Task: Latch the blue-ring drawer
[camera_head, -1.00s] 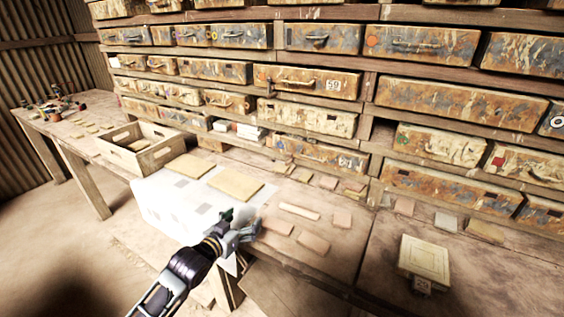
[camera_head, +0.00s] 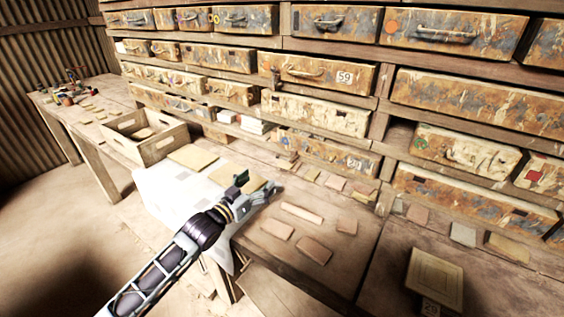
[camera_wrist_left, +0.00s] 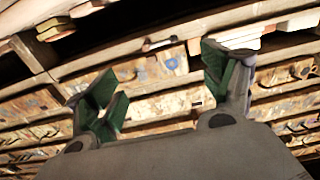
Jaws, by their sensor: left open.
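The rack holds rusty, paint-worn drawers in rows. Small coloured ring marks show on upper-left drawers (camera_head: 240,19) in the head view, too small for me to tell surely which is blue. A drawer labelled 59 (camera_head: 315,73) has a handle and sits near the middle. My left gripper (camera_head: 257,187) is open and empty above the workbench, in front of the rack and apart from the drawers. In the left wrist view its two green-padded fingers (camera_wrist_left: 160,78) are spread wide, with drawer fronts beyond them. My right gripper is not in view.
A wooden crate (camera_head: 165,153) stands on the workbench at left. A white cloth (camera_head: 160,193) hangs over the bench edge. Open floor lies at lower left.

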